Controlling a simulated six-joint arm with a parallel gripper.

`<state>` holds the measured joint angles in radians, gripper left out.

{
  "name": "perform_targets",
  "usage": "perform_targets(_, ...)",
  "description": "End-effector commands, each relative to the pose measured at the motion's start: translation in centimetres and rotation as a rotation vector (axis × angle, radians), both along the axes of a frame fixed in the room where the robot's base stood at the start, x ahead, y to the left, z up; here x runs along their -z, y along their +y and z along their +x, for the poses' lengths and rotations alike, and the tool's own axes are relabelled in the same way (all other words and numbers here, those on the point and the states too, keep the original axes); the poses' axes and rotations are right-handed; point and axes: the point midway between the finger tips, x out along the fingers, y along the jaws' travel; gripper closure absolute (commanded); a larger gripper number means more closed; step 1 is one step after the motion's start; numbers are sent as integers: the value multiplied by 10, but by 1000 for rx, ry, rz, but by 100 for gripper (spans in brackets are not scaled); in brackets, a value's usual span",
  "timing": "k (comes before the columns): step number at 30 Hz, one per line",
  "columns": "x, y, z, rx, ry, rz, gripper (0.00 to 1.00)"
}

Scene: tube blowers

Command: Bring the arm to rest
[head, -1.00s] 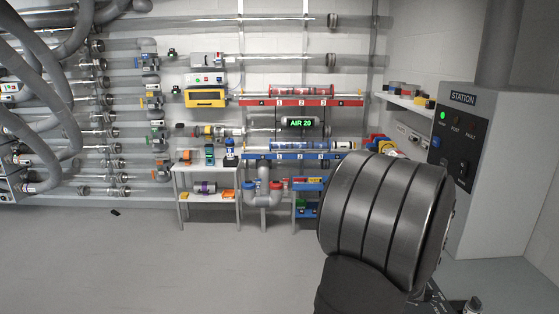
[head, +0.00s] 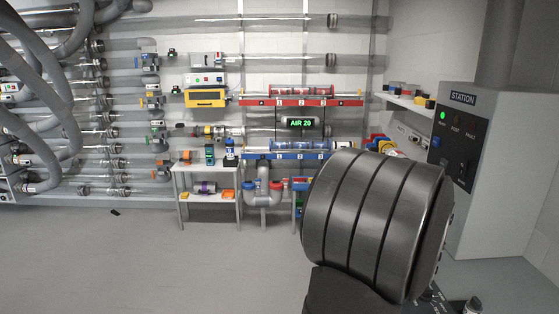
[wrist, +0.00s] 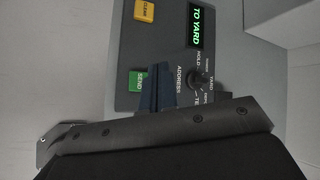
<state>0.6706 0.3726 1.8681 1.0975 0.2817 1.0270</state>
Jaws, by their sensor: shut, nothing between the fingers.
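My gripper (wrist: 156,90) shows in the wrist view as dark blue fingers, close together and empty, past the edge of a dark bracket. It is in front of a grey control panel (wrist: 150,50), beside a green SEND button (wrist: 137,80) and to the left of a black ADDRESS knob (wrist: 199,78). I cannot tell whether the fingers touch the panel. My dark arm link fills the lower right of the head view, and I cannot make out my fingers there.
The panel also has a yellow CLEAR button (wrist: 145,10) and a display (wrist: 201,26) reading TO YARD. A grey STATION cabinet (head: 500,150) stands at the right with a green lamp lit. Pipes and racks line the back wall. The floor (head: 150,260) at left is open.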

Motion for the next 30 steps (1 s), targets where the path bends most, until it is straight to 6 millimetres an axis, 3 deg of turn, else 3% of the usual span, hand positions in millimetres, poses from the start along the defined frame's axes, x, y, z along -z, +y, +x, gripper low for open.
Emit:
perform_targets(6, -21, 0, 0, 2, 0, -3, 100)
perform_targets(18, -41, 4, 56, -338, 81, -45, 100)
perform_targets(30, -56, 1, 84, -623, 219, -95, 100)
